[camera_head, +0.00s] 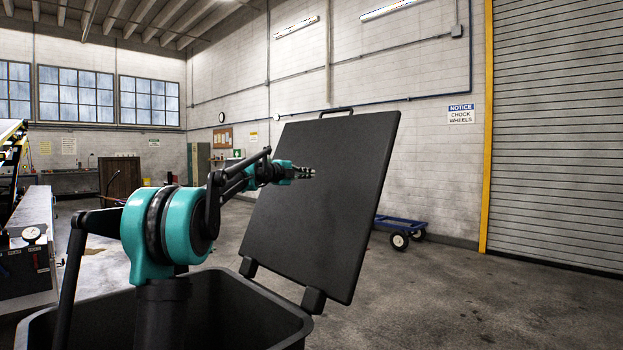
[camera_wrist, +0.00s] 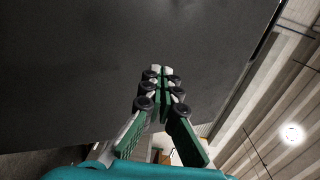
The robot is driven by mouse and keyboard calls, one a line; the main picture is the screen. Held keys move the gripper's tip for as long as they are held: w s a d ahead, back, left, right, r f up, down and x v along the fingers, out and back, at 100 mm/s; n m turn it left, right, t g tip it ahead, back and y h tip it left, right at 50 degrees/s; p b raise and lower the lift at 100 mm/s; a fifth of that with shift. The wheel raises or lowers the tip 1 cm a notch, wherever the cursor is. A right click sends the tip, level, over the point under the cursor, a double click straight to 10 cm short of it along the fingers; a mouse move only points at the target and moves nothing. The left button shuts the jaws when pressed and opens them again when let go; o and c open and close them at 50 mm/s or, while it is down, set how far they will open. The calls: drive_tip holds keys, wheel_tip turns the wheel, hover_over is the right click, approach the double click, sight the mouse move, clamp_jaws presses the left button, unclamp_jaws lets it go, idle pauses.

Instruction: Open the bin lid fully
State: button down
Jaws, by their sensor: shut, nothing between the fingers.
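The bin (camera_head: 262,302) is black, and its open mouth shows at the bottom of the head view. Its flat black lid (camera_head: 322,205) stands raised and tilted on two hinge blocks at the bin's far rim. A small handle (camera_head: 337,112) is at the lid's top edge. My gripper (camera_head: 313,173) is shut and empty, in front of the lid's inner face. In the wrist view the lid's dark face (camera_wrist: 75,70) fills the left and middle, with my fingertips (camera_wrist: 160,72) over it. I cannot tell whether the fingertips touch the lid.
A blue cart (camera_head: 400,229) stands on the floor behind the lid at right. A bench (camera_head: 32,240) with a gauge is at the left. A roller door (camera_head: 560,130) closes the right wall.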

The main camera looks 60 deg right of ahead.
drive_tip(key=w+a+r, duration=0.2)
drive_tip(key=a+r, duration=0.2)
drive_tip(key=a, duration=0.5)
drive_tip(key=shift+w+r, duration=0.3)
drive_tip(key=shift+w, duration=0.1)
drive_tip(key=shift+a, duration=0.2)
